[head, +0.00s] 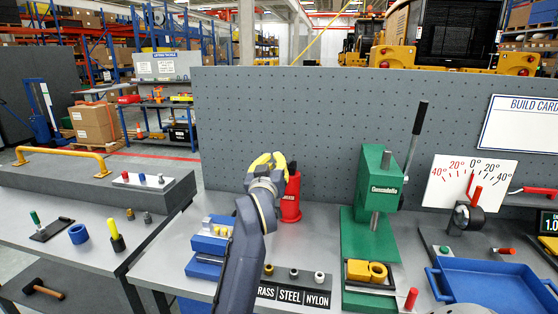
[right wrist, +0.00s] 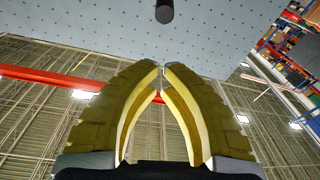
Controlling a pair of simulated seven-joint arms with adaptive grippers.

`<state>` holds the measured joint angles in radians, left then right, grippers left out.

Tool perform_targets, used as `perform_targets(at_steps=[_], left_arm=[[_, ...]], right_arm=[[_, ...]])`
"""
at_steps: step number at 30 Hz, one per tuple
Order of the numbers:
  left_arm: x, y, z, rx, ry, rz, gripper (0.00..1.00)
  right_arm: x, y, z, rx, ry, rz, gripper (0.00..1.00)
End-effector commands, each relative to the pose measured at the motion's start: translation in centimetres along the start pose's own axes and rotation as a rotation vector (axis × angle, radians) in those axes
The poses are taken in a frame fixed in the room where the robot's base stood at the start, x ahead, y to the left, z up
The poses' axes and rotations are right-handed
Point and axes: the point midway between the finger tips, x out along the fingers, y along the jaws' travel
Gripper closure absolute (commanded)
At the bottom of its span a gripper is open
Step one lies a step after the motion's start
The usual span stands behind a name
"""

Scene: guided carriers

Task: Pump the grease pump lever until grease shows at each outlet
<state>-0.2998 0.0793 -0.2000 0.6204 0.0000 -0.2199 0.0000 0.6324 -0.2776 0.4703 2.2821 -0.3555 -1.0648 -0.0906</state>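A red upright body with white lettering (head: 291,200), which may be the grease pump, stands on the bench against the pegboard. My right gripper (head: 271,155) is in front of it and hides its left part; no lever or outlets can be made out on it. In the right wrist view the two yellow fingers (right wrist: 162,70) arch together with their tips meeting and nothing held between them. The dark rounded end of a rod (right wrist: 164,12) shows beyond the tips, apart from them; I cannot tell what it belongs to. My left gripper is out of view.
A green press (head: 378,185) with a long black handle (head: 417,125) stands to the right. Blue blocks (head: 208,245) lie to the left, and brass, steel and nylon pieces (head: 293,273) in front. A blue tray (head: 490,285) is at far right. The pegboard (head: 320,110) closes off the back.

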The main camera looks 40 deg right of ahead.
Motion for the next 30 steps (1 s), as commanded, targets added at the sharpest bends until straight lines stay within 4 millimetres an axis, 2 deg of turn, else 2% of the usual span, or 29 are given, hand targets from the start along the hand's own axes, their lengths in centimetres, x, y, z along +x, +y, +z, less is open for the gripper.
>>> perform_targets(at_steps=[10, 14, 20, 30], left_arm=[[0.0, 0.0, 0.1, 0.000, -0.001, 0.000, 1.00], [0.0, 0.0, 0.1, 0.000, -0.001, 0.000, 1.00], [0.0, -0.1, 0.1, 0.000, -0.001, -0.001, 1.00], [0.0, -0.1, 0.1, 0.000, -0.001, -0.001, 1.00]], right_arm=[[0.1, 0.0, 0.0, -0.004, 0.000, 0.000, 1.00], [0.8, -0.1, 0.0, -0.005, 0.000, 0.000, 1.00], [3.5, 0.0, 0.0, -0.007, 0.001, 0.001, 1.00], [9.5, 0.0, 0.0, -0.005, 0.000, 0.001, 1.00]])
